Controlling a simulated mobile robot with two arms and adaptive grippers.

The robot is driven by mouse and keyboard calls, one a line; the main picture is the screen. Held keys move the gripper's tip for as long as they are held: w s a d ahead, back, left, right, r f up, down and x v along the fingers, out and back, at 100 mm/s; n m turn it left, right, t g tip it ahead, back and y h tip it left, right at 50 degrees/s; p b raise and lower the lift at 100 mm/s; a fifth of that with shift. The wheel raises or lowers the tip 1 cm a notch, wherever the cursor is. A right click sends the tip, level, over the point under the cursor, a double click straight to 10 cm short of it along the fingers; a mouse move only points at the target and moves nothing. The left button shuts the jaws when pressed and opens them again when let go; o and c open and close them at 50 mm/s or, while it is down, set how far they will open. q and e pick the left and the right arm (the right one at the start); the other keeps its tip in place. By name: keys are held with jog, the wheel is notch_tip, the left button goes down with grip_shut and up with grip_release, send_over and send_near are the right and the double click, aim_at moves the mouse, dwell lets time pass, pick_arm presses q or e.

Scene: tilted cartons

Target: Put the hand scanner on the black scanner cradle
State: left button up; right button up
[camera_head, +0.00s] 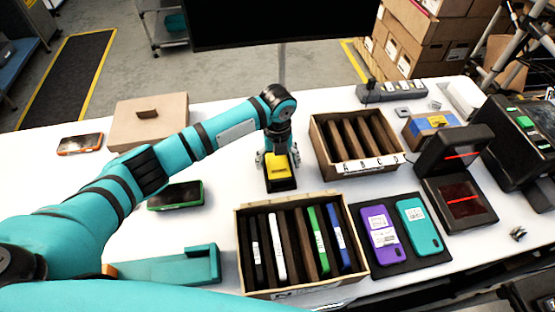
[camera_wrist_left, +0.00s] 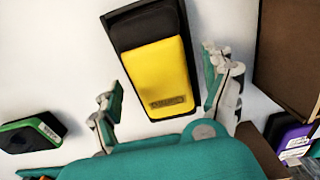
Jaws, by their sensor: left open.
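The yellow hand scanner (camera_head: 278,168) lies on the black scanner cradle (camera_head: 281,185) near the middle of the white table. In the left wrist view the yellow scanner (camera_wrist_left: 160,75) fills the space between the fingers, with black of the cradle (camera_wrist_left: 116,33) showing along its left side and top. My left gripper (camera_head: 279,159) is open above the scanner, one finger on each side; in the left wrist view (camera_wrist_left: 162,85) gaps show between both fingers and the scanner. The exact seating of the scanner on the cradle is hard to tell. My right gripper is not in view.
A slotted carton (camera_head: 319,156) with letter labels stands close right. A tilted carton (camera_head: 245,262) of coloured slabs stands in front. A dark green-edged device (camera_head: 175,196) lies left, with a cardboard box (camera_head: 150,122) behind. Purple and teal devices lie on a black mat (camera_head: 438,259).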

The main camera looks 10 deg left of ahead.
aim_at(278, 162)
pick_arm(q)
notch_tip(278, 162, up, 12)
jog(key=b, duration=0.1)
jog(key=shift+b, duration=0.4)
dwell(0.3)
